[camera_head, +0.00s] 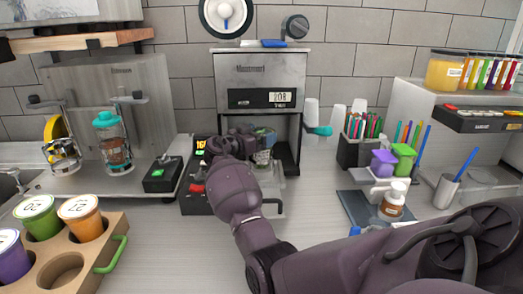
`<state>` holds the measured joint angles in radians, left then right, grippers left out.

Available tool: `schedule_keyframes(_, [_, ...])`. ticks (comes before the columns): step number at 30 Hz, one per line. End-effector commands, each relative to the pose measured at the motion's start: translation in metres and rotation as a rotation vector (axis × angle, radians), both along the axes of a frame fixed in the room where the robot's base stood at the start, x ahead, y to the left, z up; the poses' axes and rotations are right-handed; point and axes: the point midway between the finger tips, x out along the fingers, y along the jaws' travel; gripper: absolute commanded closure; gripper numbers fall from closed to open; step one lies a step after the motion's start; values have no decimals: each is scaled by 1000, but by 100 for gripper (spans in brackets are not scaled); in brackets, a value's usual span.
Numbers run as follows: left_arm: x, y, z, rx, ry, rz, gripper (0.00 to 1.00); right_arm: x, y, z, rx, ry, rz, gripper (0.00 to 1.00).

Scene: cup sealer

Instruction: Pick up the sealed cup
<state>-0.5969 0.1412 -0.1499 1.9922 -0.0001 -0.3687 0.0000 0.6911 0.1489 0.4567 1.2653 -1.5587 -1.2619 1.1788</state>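The cup sealer (260,72) is a grey metal machine with a lit display, standing at the back middle of the counter. My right arm reaches in from the lower right to the sealer's open lower bay. My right gripper (246,140) is at the bay's mouth, mostly hidden behind my own wrist. A small pale, patterned object (262,157), perhaps the sealed cup, shows just right of and below the gripper. I cannot tell whether the fingers touch it or are closed. My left gripper is not in view.
A cardboard holder (112,232) at the lower left carries purple, green and orange labelled cups and has an empty hole. A teal-topped jar (113,140) stands left of the sealer.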

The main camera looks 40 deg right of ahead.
Motion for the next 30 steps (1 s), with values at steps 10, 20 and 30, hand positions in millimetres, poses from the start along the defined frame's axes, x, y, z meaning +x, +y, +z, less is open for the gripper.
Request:
schedule_keyframes(10, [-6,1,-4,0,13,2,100,0,0,2,-2,-1,0,64])
schedule_keyframes(20, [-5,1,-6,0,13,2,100,0,0,10,-3,-5,0,64])
schedule_keyframes(30, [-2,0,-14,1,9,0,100,0,0,63,-4,-6,1,64])
